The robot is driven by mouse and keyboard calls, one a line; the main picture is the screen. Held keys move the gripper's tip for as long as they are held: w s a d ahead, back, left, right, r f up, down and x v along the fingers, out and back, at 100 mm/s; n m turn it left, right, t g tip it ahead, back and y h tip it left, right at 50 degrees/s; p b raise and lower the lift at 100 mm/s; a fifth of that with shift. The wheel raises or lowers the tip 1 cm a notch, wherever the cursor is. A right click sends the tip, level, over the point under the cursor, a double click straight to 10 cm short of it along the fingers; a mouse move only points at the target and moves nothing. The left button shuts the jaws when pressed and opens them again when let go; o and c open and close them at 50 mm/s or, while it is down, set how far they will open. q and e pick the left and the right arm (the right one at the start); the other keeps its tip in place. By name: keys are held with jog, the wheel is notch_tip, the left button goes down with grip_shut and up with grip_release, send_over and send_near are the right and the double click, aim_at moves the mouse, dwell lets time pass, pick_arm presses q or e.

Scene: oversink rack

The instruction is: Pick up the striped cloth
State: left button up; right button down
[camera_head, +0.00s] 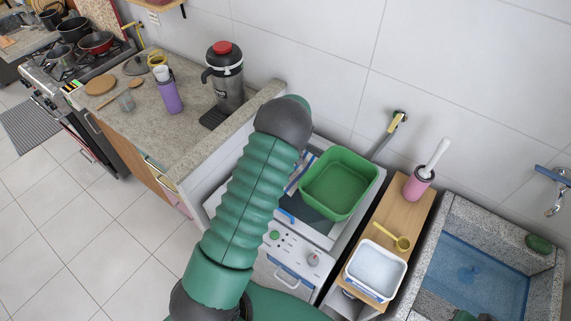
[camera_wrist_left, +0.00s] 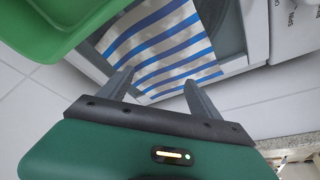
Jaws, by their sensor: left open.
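The striped cloth (camera_wrist_left: 165,42), white with blue stripes, lies on top of the white washing machine in the left wrist view and hangs toward its front edge. In the head view only a part of the cloth (camera_head: 301,170) shows between my arm and the green basin (camera_head: 338,184). The basin (camera_wrist_left: 52,24) is at the upper left of the wrist view. My left gripper (camera_wrist_left: 159,80) is open, with its fingers apart at the cloth's near edge. Whether they touch it is unclear. The head view hides this gripper behind my arm. My right gripper is not in view.
The washing machine (camera_head: 290,258) stands between the stone counter (camera_head: 190,125) and a narrow wooden shelf (camera_head: 408,205). The shelf holds a white tub (camera_head: 375,268) and a pink brush holder (camera_head: 417,184). A stone sink (camera_head: 475,275) is at the right.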

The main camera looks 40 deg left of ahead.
pick_arm(q)
jog(key=b+x, duration=0.1)
jog(key=x, duration=0.1)
jog(key=b+x, duration=0.2)
jog(key=x, duration=0.1)
jog(key=b+x, duration=0.2)
jog(key=shift+w+d+f, duration=0.1)
jog(key=shift+d+f, duration=0.2)
jog(key=shift+d, duration=0.05)
jog(key=shift+a+f+b, duration=0.1)
jog(key=shift+f+b, duration=0.25)
jog(key=shift+b, duration=0.1)
jog(key=shift+a, duration=0.1)
jog(key=shift+a, duration=0.1)
jog(key=shift+c, duration=0.4)
jog(key=c, duration=0.5)
grip_shut()
